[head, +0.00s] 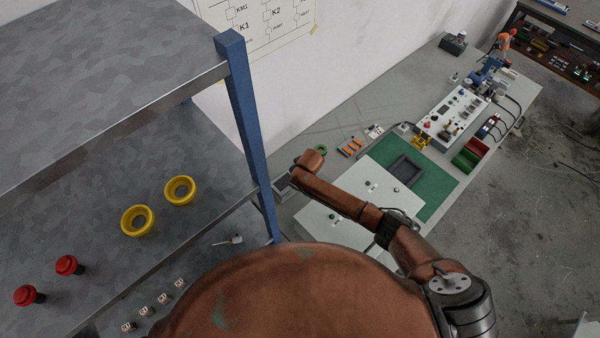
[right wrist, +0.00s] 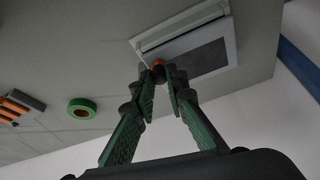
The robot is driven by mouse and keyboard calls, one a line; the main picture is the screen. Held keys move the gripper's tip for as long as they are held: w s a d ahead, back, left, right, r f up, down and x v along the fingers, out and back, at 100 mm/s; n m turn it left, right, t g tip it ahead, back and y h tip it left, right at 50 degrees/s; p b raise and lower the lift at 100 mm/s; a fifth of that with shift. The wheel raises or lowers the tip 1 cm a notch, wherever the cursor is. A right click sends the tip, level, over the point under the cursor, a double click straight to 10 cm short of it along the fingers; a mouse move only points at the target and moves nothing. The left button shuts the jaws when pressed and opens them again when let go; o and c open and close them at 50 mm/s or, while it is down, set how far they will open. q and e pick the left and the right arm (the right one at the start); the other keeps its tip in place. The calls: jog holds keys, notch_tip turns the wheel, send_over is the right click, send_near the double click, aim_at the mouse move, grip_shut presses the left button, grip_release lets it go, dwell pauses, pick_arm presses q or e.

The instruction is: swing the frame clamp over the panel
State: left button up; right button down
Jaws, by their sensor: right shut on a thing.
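In the right wrist view my right gripper (right wrist: 160,72) is shut on a small orange knob (right wrist: 158,63), which is partly hidden between the fingertips. Just behind the knob is a light frame (right wrist: 144,44), which looks like the frame clamp. It lies at a dark grey panel (right wrist: 205,57) with a pale border. I cannot tell the frame's swing angle. In the head view a grey edge of this fixture (head: 284,187) shows between the shelf post and my right arm; the gripper itself is hidden there. My left gripper is not in view.
A blue shelf post (head: 243,110) and shelves with yellow rings (head: 137,221) and red buttons (head: 67,265) stand at left. A green tape roll (head: 320,149) and orange pieces (head: 350,147) lie beyond the arm. A white plate (head: 325,222) and green mat (head: 440,183) lie right.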

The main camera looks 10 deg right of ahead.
jog(key=m, duration=0.1)
jog(key=a+m+h, duration=0.1)
jog(key=shift+w+a+m+p, duration=0.2)
jog(key=shift+m+p, duration=0.1)
jog(key=shift+m, duration=0.1)
jog(key=shift+w+a+m+h, duration=0.2)
jog(key=shift+m+h, duration=0.05)
jog(key=shift+m, duration=0.45)
jog(key=shift+w+a+m+h, duration=0.15)
jog(key=shift+w+m+h, duration=0.1)
jog(key=shift+m, duration=0.45)
jog(key=c, duration=1.9)
grip_release()
jog(key=shift+c, duration=0.2)
jog(key=shift+r, duration=0.1)
jog(key=v, duration=1.1)
jog(key=shift+s+r, duration=0.3)
